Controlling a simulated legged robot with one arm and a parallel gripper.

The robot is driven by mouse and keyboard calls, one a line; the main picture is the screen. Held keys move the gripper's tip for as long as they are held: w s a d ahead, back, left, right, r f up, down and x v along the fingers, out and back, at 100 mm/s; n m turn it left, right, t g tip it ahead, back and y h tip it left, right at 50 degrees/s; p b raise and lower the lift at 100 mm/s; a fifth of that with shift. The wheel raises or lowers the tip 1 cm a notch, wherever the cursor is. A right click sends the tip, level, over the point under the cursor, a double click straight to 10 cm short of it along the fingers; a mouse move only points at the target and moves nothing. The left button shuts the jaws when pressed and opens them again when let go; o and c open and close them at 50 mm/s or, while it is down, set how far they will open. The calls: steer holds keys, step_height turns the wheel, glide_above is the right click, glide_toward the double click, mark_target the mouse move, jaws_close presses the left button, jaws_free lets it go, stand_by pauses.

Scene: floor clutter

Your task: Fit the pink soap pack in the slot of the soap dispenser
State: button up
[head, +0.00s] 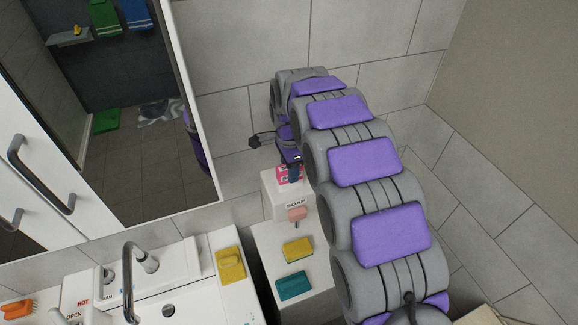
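The soap dispenser (277,207) is a white box marked SOAP, standing against the tiled wall with a pink spout (297,214) at its front. The pink soap pack (283,174) is upright at the dispenser's top. My gripper (293,172) points down over it, with one dark finger across the pack's front. The other finger is hidden behind the pack, and the gripper appears shut on it. The slot is hidden by the pack and gripper, so I cannot tell whether the pack's lower edge is inside it or just above.
A yellow sponge (297,250) and a teal sponge (293,286) lie on the white surface below the dispenser. Another yellow sponge (230,264) lies beside the sink (190,299). A mirror (183,85) is at left. A black plug (256,141) sits near the wall.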

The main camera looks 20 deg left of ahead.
steer(key=o, duration=0.5)
step_height(320, 180, up, 17)
steer(key=shift+r+p, duration=0.1)
steer(key=shift+p, duration=0.4)
stand_by(0.8)
